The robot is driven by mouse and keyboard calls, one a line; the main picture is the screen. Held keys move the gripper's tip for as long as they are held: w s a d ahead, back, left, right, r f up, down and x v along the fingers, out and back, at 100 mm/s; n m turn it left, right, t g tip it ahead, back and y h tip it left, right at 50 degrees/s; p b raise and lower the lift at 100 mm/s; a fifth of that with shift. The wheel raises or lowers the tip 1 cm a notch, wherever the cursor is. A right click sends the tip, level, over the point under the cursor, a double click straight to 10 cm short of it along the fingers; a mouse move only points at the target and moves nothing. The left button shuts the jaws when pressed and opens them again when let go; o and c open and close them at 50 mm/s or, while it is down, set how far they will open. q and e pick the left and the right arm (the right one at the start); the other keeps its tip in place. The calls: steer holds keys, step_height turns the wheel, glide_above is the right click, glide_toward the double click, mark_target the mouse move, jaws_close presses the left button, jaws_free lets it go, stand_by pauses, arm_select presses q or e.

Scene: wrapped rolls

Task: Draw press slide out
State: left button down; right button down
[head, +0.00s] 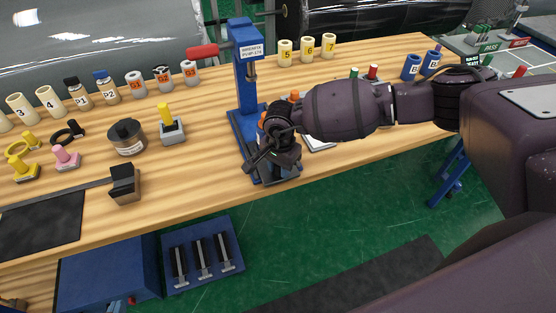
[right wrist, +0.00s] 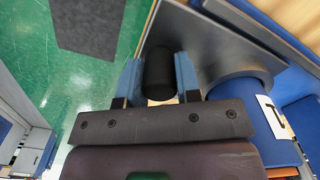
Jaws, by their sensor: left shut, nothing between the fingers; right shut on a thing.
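The blue press (head: 247,75) stands upright near the middle of the bench, with a red-gripped lever (head: 203,51) pointing left and a white label. My right gripper (head: 272,160) is low at the front of the press and hides much of its base. In the right wrist view its two blue fingers are shut on a black cylindrical handle (right wrist: 159,74) at the edge of the grey slide plate (right wrist: 240,35). A blue cylinder (right wrist: 245,110) with a white label stands on the plate, close beside the right finger. My left gripper is not in view.
On the wooden bench (head: 215,190), a dark round pot (head: 127,138), a grey block with a yellow knob (head: 171,125) and a black-ended tool (head: 124,184) stand left of the press. Numbered rolls (head: 307,49) stand behind. Green floor (head: 340,205) lies open in front.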

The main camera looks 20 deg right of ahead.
steer(key=c, duration=1.1)
jaws_free()
steer(key=shift+s, duration=0.2)
steer(key=shift+c, duration=0.2)
steer(key=o, duration=0.3)
steer(key=shift+s, duration=0.1)
steer(key=shift+o, duration=0.2)
step_height(320, 180, up, 11)
steer(key=shift+f+b, duration=0.1)
steer(key=shift+b, duration=0.4)
